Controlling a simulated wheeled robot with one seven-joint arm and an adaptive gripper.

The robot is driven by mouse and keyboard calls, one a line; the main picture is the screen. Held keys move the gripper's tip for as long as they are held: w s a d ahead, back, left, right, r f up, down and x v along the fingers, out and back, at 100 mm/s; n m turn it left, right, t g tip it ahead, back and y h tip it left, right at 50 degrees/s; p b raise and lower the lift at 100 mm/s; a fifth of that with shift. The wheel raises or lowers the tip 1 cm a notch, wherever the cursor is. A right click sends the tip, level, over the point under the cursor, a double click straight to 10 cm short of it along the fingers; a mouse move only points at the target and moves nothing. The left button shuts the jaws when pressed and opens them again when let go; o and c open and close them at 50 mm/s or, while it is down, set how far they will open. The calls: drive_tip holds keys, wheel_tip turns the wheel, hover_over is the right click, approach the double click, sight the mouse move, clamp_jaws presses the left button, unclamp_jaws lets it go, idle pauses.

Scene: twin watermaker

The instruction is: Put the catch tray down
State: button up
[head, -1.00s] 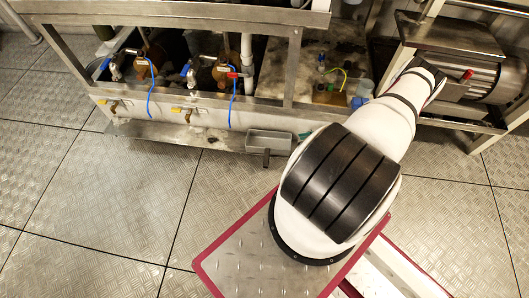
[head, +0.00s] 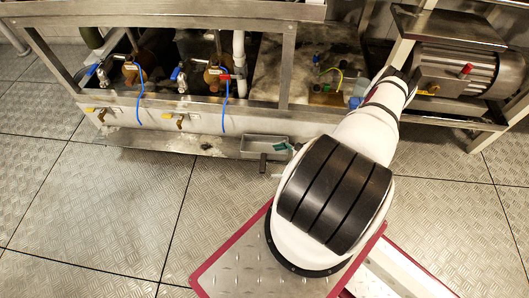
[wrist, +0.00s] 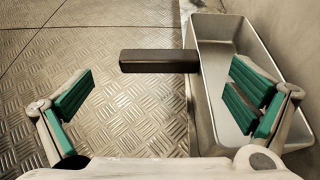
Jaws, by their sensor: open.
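The catch tray (head: 258,141) is a grey metal rectangular pan at the right end of a low ledge under the frame. It looks level and empty. Its dark bar handle (head: 263,163) sticks out toward the front. In the wrist view the tray (wrist: 205,90) is at the right and the handle (wrist: 158,61) points left. My gripper (wrist: 162,88) is open and empty, its green-padded fingers wide apart. The right finger shows over the tray's inside and the left over the floor. The handle lies ahead, between them in the picture. In the head view my gripper (head: 284,147) is mostly hidden by my arm.
The low metal ledge (head: 165,139) runs left from the tray. Above it are brass taps (head: 181,121), valves and blue hoses (head: 141,95). A motor (head: 455,75) stands on a frame at the right. The diamond-plate floor (head: 100,200) in front is clear.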

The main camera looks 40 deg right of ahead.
sight(265, 162)
drive_tip(key=b+x, duration=0.2)
drive_tip(key=x, duration=0.3)
drive_tip(key=shift+w+r, duration=0.1)
drive_tip(key=shift+w, duration=0.05)
drive_tip(key=c, duration=1.8)
